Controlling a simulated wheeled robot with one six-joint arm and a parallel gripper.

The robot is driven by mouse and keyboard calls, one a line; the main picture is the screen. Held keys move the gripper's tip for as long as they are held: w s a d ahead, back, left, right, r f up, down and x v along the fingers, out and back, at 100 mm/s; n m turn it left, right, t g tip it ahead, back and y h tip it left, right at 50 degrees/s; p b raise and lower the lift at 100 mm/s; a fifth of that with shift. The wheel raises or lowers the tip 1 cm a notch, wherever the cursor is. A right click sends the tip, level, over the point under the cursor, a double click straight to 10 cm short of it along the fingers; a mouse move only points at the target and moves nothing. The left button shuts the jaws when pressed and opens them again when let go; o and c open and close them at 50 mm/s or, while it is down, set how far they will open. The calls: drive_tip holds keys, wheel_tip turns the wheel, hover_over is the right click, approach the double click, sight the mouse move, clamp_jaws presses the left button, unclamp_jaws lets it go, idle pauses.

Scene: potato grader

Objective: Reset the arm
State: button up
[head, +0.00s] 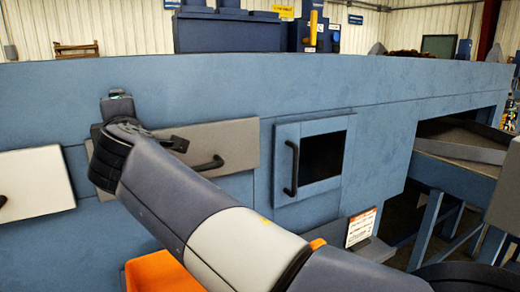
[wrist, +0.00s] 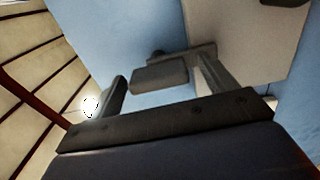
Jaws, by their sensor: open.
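My arm reaches from the lower right of the head view toward the upper left. My gripper (head: 147,122) is at its far end, in front of the blue machine wall (head: 330,90). Behind the gripper in that view is a grey panel (head: 232,140) with a black handle (head: 208,164), partly hidden by my arm. In the wrist view my gripper (wrist: 163,78) shows dark fingers against the blue wall. A pale panel (wrist: 265,35) lies beyond them. I cannot tell whether anything touches the fingers.
A pale panel (head: 35,183) is at the left. A blue framed door with a dark window (head: 322,156) and a black handle (head: 291,168) is right of centre. A tray (head: 462,142) sits in an opening at the right. An orange object (head: 160,273) shows below my arm.

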drive_tip(key=n+p, duration=0.5)
drive_tip(key=n, duration=0.1)
drive_tip(key=n+p, duration=0.6)
drive_tip(key=s+n+p, duration=0.1)
drive_tip(key=n+p, duration=0.4)
drive_tip(key=p, duration=0.1)
drive_tip(key=shift+d+r+n, duration=0.1)
drive_tip(key=shift+d+n, duration=0.15)
drive_tip(key=shift+n, duration=0.15)
drive_tip(key=shift+w+d, duration=0.1)
